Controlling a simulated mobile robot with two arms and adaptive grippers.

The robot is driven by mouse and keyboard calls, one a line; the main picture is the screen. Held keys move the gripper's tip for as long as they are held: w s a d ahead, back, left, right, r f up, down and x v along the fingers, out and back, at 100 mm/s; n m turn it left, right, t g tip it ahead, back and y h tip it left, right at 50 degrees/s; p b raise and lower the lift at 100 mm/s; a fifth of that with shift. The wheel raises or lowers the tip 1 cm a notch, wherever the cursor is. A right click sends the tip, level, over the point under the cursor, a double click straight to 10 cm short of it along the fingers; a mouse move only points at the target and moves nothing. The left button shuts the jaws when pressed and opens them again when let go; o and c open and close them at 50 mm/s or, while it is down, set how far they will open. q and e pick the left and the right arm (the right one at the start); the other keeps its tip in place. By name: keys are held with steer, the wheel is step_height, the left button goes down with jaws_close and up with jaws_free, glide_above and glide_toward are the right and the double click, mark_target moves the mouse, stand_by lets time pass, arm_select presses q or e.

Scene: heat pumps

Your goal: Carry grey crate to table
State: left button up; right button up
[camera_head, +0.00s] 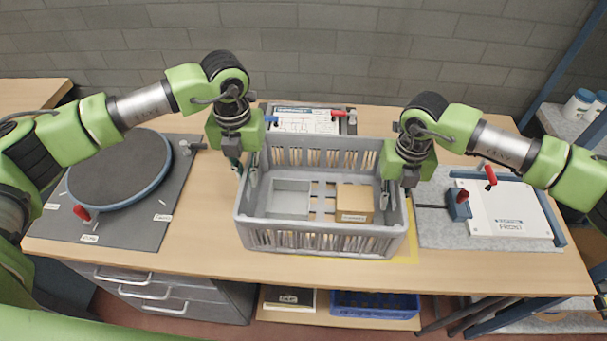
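The grey crate (320,239) stands on the wooden table (225,255), near the middle of its top. Inside it are a small cardboard box (354,203) and a grey tray (290,198). My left gripper (246,178) points down at the crate's left wall, with its fingers apart, one outside and one inside the wall. My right gripper (391,197) points down at the right wall. Its fingers are partly hidden, and I cannot tell whether they close on the wall.
A dark mat with a round black disc (118,168) lies left of the crate. A grey mat with a white panel (505,212) and red-handled valve lies to the right. A printed board (305,121) is behind the crate. Drawers and a blue bin (375,304) are below.

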arm_select(q)
steer(key=shift+o, duration=0.6)
arm_select(e)
steer(key=shift+o, duration=0.6)
steer(key=shift+r, duration=0.15)
steer(key=shift+r, duration=0.35)
step_height(320, 180, up, 11)
steer(key=shift+r, duration=0.15)
arm_select(q)
step_height(320, 180, up, 12)
